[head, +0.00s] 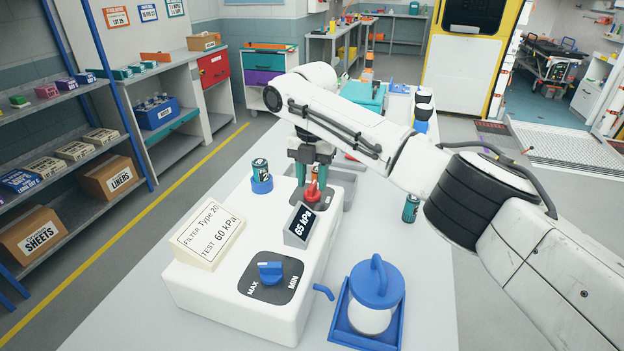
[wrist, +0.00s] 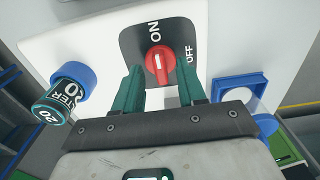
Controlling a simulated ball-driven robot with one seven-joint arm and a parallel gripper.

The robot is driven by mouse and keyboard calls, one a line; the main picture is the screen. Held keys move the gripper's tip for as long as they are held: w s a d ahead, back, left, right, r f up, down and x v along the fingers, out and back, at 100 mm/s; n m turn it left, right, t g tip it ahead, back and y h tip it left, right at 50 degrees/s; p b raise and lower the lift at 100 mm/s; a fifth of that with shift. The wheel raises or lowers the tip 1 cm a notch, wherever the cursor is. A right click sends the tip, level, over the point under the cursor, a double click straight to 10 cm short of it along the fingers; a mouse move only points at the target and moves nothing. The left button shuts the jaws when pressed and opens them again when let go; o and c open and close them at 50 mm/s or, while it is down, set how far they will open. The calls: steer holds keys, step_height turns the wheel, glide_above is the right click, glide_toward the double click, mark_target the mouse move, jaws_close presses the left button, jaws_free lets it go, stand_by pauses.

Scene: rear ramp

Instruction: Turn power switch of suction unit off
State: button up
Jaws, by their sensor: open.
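The suction unit (head: 235,295) is a long white box on the bench. Its red power switch (head: 313,190) stands on a dark plate near the unit's far end, below my gripper. In the wrist view the red switch (wrist: 159,73) is a round knob on a plate marked ON and OFF; its pale mark points roughly towards ON. My gripper (head: 312,170) is open and points down, with teal fingers. In the wrist view the fingertips lie left and right of the knob; I cannot tell whether they reach down around it. A display (head: 299,225) reads 65 kPa.
A blue MAX/MIN dial (head: 270,272) and a filter card (head: 208,232) sit on the unit's near part. A filter cartridge (head: 260,168) stands left of my gripper, another (head: 411,208) on the right. A blue-lidded jar (head: 376,285) stands in a blue tray at the front right.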

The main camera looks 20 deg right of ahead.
steer(key=shift+f, duration=0.6)
jaws_close()
